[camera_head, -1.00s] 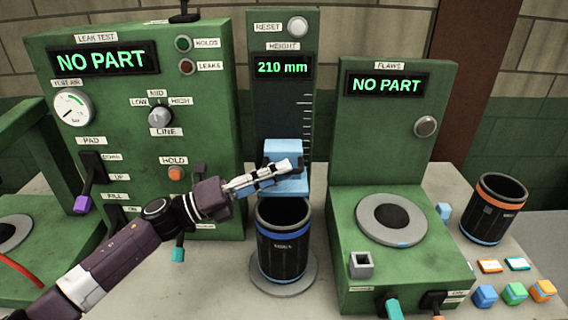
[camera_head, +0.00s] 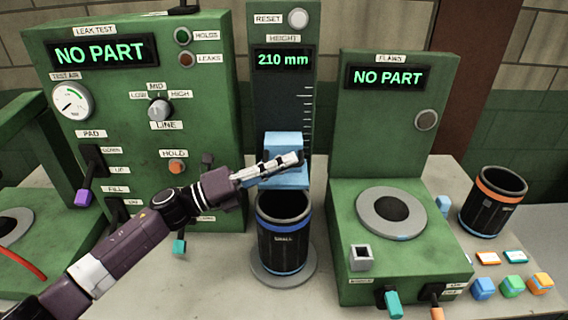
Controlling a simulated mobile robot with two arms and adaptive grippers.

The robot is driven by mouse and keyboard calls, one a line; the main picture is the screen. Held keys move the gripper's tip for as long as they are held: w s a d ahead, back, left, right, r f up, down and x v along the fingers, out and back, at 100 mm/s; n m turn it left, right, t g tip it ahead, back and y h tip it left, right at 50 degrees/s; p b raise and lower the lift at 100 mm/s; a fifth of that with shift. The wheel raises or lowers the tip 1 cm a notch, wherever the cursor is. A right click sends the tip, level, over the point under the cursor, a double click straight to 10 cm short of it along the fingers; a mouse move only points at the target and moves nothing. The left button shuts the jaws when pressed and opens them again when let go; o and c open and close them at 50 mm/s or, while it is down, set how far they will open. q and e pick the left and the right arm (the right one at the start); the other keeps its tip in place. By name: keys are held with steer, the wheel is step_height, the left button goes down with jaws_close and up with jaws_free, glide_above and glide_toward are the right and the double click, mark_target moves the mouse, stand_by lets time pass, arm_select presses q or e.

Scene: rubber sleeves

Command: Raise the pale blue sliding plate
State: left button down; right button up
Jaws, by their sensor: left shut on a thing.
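The pale blue sliding plate (camera_head: 286,141) sits on the green height gauge (camera_head: 282,98), in front of its scale. Its display (camera_head: 283,60) reads 210 mm. Just below the plate, a black sleeve (camera_head: 284,245) with a blue band stands upright on a round grey base (camera_head: 284,280). I cannot tell whether the plate touches the sleeve's rim. My left gripper (camera_head: 282,168) reaches in from the left and is shut on the plate's front, covering part of it. My right gripper is out of view.
The leak test panel (camera_head: 120,110) with levers stands close on the left. A flaws station (camera_head: 387,130) stands on the right. An orange-banded black container (camera_head: 493,203) and several small coloured blocks (camera_head: 513,286) are at the far right. Some bare table (camera_head: 215,275) shows before the gauge.

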arm_select(q)
step_height(320, 180, up, 14)
steer(key=p, duration=0.6)
steer(key=shift+f, duration=0.2)
steer(key=c, duration=2.2)
jaws_free()
steer(key=shift+r, duration=0.1)
steer(key=shift+o, duration=0.9)
steer(key=shift+a+f, duration=0.1)
steer(key=shift+f, duration=0.1)
steer(key=v, duration=1.2)
